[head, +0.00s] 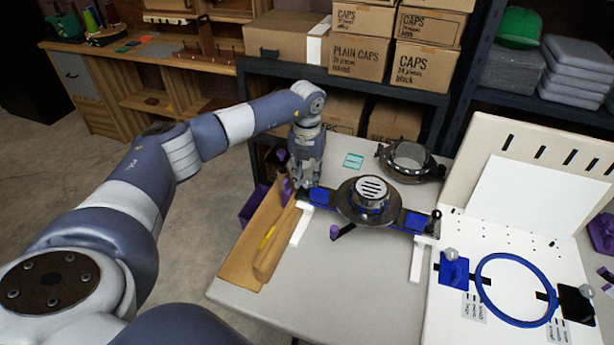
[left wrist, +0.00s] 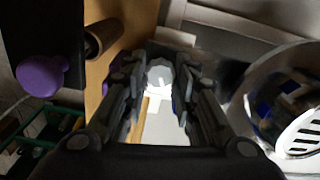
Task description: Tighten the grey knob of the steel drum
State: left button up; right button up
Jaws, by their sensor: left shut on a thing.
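The steel drum (head: 361,212) has a slotted top and sits on a dark bar with blue parts, in the middle of the light table. Its slotted top (left wrist: 305,135) also shows at the right of the left wrist view. The grey knob (left wrist: 159,76) is a pale ridged disc with a light mark, between my left fingertips in the left wrist view. My left gripper (head: 302,187) points down at the left end of the bar and is shut on the grey knob (left wrist: 159,90). In the head view the gripper hides the knob. My right gripper is not in view.
A long wooden tray (head: 243,268) lies along the table's left edge, beside the gripper. A steel ring (head: 410,160) stands behind the drum. A white board with a blue hoop (head: 478,290) is at the right. Shelves with cardboard boxes (head: 355,57) stand behind.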

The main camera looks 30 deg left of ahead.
aim_at(307, 181)
pick_arm(q)
jog(key=o, duration=1)
jog(key=shift+o, duration=0.2)
notch_tip(307, 181, up, 12)
jog(key=shift+c, duration=0.3)
